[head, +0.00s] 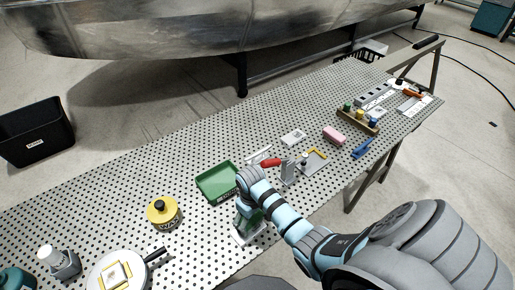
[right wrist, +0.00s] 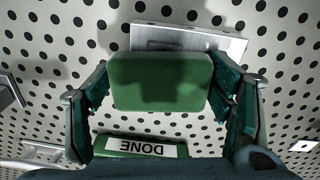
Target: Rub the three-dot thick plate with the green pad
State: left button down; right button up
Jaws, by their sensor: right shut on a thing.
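The green pad (right wrist: 160,82) is held between the two fingers of my right gripper (right wrist: 160,95), seen in the right wrist view. In the head view the right gripper (head: 249,214) reaches down near the front edge of the bench and mostly hides the pad. A silver metal plate (right wrist: 190,40) lies on the bench beneath the pad, partly covered by it. Its edge also shows in the head view (head: 240,240). I cannot make out dots on it, nor whether the pad touches it. My left gripper is not in view.
A green tray (head: 205,192) sits close left of my gripper; a DONE label (right wrist: 141,148) shows in the wrist view. A yellow tin (head: 163,219) stands further left. A red-handled tool (head: 271,162), a pink block (head: 333,135) and a wooden rack (head: 350,124) lie to the right.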

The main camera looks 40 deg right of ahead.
aim_at(259, 230)
jog(key=shift+w, duration=0.35)
jog(key=shift+s+p, duration=0.4)
jog(key=shift+p, duration=0.25)
jog(key=shift+s+p, duration=0.55)
jog(key=shift+s, duration=1.15)
jog(key=shift+r, duration=3.05)
